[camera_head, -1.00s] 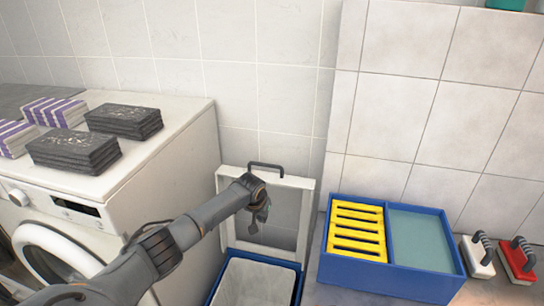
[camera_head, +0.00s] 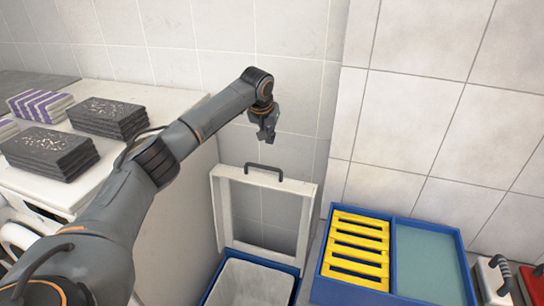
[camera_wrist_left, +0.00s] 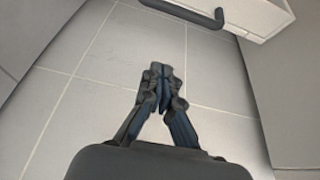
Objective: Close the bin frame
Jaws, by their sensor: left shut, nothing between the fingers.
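The white bin frame (camera_head: 309,213) stands raised, upright at the back of the blue bin (camera_head: 296,272), with a dark handle (camera_head: 264,170) on its top edge. The bin has a pale liner (camera_head: 250,284) and its top is uncovered. My left gripper (camera_head: 267,138) is shut and empty, in the air above the frame's handle and apart from it. In the left wrist view my fingertips (camera_wrist_left: 162,72) are together, with the dark handle (camera_wrist_left: 190,12) and part of the white frame (camera_wrist_left: 262,14) at the top. My right gripper is not in view.
A white washing machine (camera_head: 180,205) with dark and purple-striped towel stacks (camera_head: 108,117) stands left of the bin. A blue box (camera_head: 384,212) with a yellow slatted insert (camera_head: 357,250) is close on the right, with brushes (camera_head: 493,280) beyond it. Tiled wall (camera_head: 300,60) lies behind.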

